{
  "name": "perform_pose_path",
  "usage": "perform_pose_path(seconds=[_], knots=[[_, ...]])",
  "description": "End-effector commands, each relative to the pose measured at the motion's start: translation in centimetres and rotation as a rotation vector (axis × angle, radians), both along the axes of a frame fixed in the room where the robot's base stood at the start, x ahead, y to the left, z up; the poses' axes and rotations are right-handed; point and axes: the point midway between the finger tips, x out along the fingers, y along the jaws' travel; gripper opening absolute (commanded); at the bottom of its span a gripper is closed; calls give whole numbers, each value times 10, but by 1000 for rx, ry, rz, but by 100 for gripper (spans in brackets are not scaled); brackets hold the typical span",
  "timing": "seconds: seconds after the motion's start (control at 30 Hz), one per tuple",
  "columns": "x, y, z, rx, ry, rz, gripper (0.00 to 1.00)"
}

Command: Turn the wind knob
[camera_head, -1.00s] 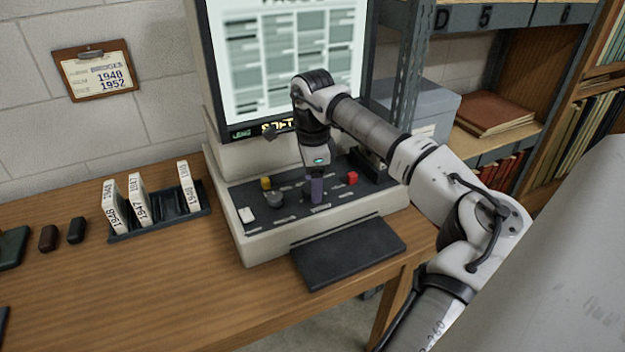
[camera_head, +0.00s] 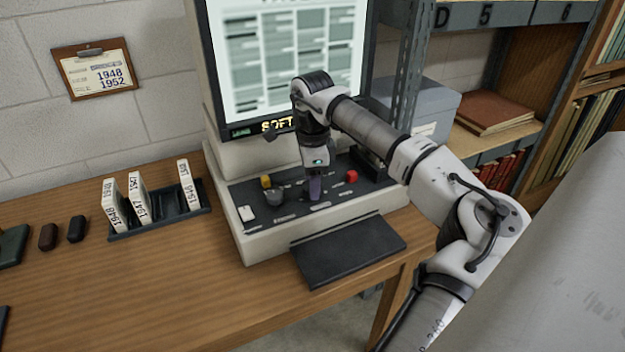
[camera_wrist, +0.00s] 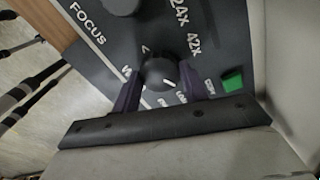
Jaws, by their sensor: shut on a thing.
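The wind knob (camera_wrist: 161,73) is a small round black knob with a white pointer mark, on the dark control panel (camera_wrist: 110,45) of the reader. In the wrist view my gripper (camera_wrist: 160,78) has one purple finger on each side of it and is shut on it. Lettering near the knob is partly hidden by the fingers. In the head view my gripper (camera_head: 316,190) reaches straight down to the panel, and its fingers hide the knob. The reader's screen (camera_head: 290,60) shows a blurred page, and a yellow readout (camera_head: 277,126) below it reads SOFT.
A yellow button (camera_head: 266,181), a grey knob (camera_head: 275,197) and a red button (camera_head: 351,176) sit close to my gripper. A dark plate (camera_head: 348,250) juts from the reader's front. A rack (camera_head: 165,225) of labelled boxes stands left on the wooden table.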

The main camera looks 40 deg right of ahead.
Motion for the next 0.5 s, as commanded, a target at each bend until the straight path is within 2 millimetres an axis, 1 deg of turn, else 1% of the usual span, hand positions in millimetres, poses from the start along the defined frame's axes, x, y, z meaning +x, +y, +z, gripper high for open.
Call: perform_pose_path(seconds=[0.27,0.5], knots=[[0,0,0,1,-1,-149,20],[0,0,0,1,0,-366,20]])
